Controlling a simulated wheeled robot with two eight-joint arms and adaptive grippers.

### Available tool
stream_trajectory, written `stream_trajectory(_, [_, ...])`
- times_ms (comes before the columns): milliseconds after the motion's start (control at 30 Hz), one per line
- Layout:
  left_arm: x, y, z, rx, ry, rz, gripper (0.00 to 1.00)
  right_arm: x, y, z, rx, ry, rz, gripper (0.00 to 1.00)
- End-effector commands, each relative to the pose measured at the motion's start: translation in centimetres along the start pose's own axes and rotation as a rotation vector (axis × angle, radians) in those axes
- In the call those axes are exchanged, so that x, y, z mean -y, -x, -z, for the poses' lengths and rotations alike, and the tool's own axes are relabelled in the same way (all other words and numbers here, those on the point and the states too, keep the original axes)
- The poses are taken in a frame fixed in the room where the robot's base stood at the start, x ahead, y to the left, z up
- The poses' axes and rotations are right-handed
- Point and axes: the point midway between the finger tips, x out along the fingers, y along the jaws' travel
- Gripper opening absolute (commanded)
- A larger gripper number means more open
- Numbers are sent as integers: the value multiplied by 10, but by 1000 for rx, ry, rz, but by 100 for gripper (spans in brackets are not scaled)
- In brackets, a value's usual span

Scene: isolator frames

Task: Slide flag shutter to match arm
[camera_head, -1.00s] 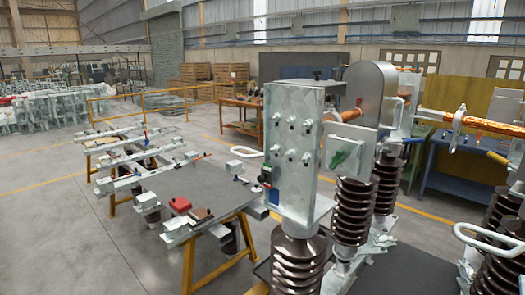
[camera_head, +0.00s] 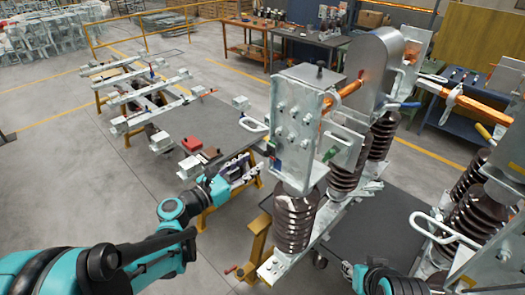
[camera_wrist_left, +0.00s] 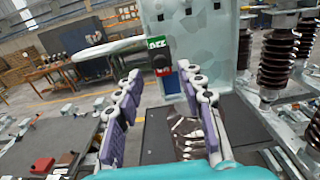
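A tall galvanised box (camera_head: 297,125) stands on a brown ribbed insulator. On its left side is a small dark fitting with a green label (camera_head: 271,146); in the left wrist view this green label (camera_wrist_left: 156,43) sits above a black part (camera_wrist_left: 160,60), with red and blue patches below. I cannot tell which piece is the flag shutter. A green marker (camera_head: 330,153) shows on a metal plate right of the box. My left gripper (camera_head: 241,170) is left of and below the fitting, apart from it. Its purple-padded fingers (camera_wrist_left: 160,112) are spread and empty.
A pale loop handle (camera_wrist_left: 92,50) sticks out left of the box, close to my left fingers. A grey table (camera_head: 222,128) with a red block (camera_head: 191,144) lies to the left. More ribbed insulators (camera_head: 383,135) stand to the right. Open floor lies at left.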

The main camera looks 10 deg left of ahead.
Motion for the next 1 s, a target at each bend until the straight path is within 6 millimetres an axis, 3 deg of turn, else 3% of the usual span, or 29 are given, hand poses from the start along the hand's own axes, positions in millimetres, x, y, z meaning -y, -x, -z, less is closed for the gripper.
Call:
stream_trajectory(100, [2, -22, -1, -1, -1, 5, 39, 0, 4, 3, 0, 0, 0, 36])
stream_trajectory(300, [1, -48, -1, -1, -3, 3, 39, 0, 8, 6, 0, 0, 0, 36])
stream_trajectory(667, [1, -56, 0, -2, -4, 1, 39, 0, 8, 6, 0, 0, 0, 36])
stream_trajectory(833, [1, -56, 0, -2, -4, 1, 0, 0, 8, 6, 0, 0, 0, 36])
stream_trajectory(1000, [1, -56, 0, -2, -4, 1, 0, 0, 8, 6, 0, 0, 0, 36])
